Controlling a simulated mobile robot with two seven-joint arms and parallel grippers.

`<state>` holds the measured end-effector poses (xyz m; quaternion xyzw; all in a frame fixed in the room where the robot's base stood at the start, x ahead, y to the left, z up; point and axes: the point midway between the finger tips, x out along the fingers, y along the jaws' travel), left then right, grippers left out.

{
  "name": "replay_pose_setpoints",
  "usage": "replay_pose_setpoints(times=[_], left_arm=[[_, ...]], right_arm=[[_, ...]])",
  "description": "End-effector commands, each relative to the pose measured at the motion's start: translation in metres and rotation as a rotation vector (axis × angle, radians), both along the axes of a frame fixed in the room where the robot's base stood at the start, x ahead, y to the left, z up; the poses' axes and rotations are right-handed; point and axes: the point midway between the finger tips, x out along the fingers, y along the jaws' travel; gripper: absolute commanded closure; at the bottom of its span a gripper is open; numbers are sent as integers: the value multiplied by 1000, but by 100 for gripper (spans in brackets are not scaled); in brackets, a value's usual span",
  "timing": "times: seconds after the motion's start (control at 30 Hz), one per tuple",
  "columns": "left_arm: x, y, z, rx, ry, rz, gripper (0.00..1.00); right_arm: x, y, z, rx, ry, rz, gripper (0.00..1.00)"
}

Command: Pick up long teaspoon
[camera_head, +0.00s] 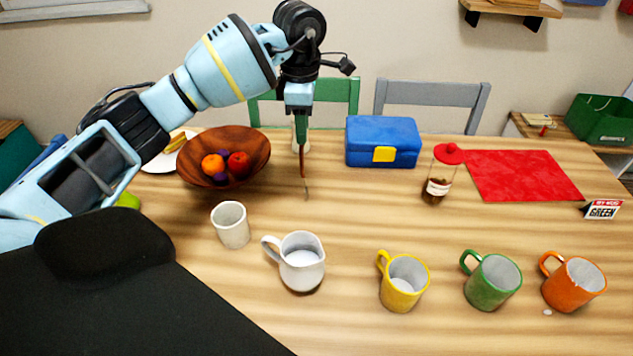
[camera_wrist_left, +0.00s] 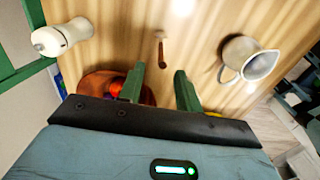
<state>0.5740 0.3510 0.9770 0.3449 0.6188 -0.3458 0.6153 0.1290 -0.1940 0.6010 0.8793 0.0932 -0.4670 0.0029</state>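The long teaspoon (camera_head: 304,172) lies on the wooden table, its brown handle toward the back and its thin metal end toward the front. In the left wrist view the teaspoon (camera_wrist_left: 163,52) shows ahead of the gap between the fingers, apart from them. My left gripper (camera_head: 302,143) points down over the handle end in the head view, hiding part of it. In the left wrist view my left gripper (camera_wrist_left: 160,86) has its two green fingers spread, with nothing between them. My right gripper is out of view.
A brown fruit bowl (camera_head: 260,152) stands left of the gripper. A white container (camera_wrist_left: 62,38) shows beside it in the wrist view. A blue box (camera_head: 384,128) is to the right. A white jug (camera_head: 301,262) and a white cup (camera_head: 231,225) stand in front.

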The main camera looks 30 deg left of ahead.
Motion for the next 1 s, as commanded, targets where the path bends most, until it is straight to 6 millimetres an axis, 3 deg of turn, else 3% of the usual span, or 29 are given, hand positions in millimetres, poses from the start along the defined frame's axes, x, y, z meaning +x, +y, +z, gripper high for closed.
replay_pose_setpoints(times=[0.17, 0.4, 0.63, 1.0], left_arm=[[0, 0, 1, -1, -3, 0, 66], [0, 0, -21, 0, -1, 0, 66], [0, -1, -29, -1, -1, 0, 66], [-1, -1, -73, -1, -2, 0, 66]], right_arm=[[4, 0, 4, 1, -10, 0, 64], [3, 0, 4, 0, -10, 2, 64], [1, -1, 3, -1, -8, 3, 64], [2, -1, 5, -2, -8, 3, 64]])
